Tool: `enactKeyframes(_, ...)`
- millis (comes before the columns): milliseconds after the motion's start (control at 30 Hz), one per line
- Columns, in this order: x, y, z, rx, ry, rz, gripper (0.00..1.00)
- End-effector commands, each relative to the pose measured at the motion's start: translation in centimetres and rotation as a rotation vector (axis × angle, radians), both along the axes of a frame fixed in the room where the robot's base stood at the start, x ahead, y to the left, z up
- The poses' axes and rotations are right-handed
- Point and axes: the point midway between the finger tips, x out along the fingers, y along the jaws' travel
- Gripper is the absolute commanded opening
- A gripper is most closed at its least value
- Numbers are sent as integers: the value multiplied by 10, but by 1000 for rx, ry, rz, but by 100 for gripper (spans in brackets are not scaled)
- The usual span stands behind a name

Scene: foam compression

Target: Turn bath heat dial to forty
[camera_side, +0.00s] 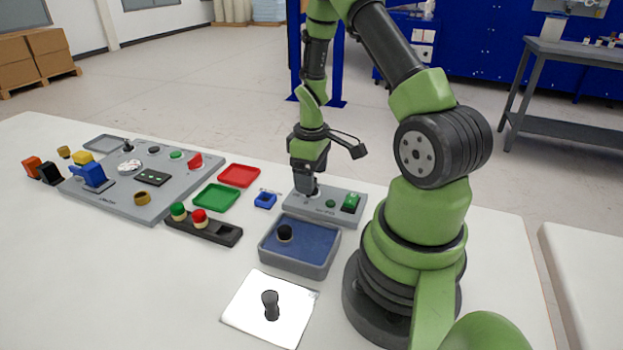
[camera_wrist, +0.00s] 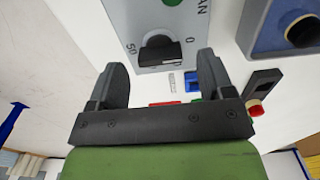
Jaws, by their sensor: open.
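The heat dial (camera_wrist: 160,50) is a black knob on a grey control box (camera_wrist: 140,14). The numbers 50 and 0 are printed on either side of it in the wrist view. In the side view the grey box (camera_side: 335,211) stands behind the blue bath (camera_side: 285,258), with the dial largely hidden by my gripper. My gripper (camera_side: 308,188) points down over the box's left end. In the wrist view its open fingers (camera_wrist: 160,62) stand to either side of the dial, with gaps visible. I cannot tell the exact dial setting.
A black-topped peg stands in the bath. A white plate (camera_side: 240,310) with a dark weight-like piece (camera_side: 270,305) lies in front.

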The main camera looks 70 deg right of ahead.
Motion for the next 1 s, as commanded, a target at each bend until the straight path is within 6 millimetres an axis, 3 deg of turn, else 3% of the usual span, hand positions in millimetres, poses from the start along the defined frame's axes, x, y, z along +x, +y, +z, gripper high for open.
enactKeyframes(167, 0, 0, -14, 0, -1, 1, 74)
enactKeyframes(467, 0, 0, -16, -1, -2, 0, 74)
enactKeyframes(700, 0, 0, -15, -1, -2, 0, 25)
enactKeyframes(1000, 0, 0, -15, -1, -1, -29, 25)
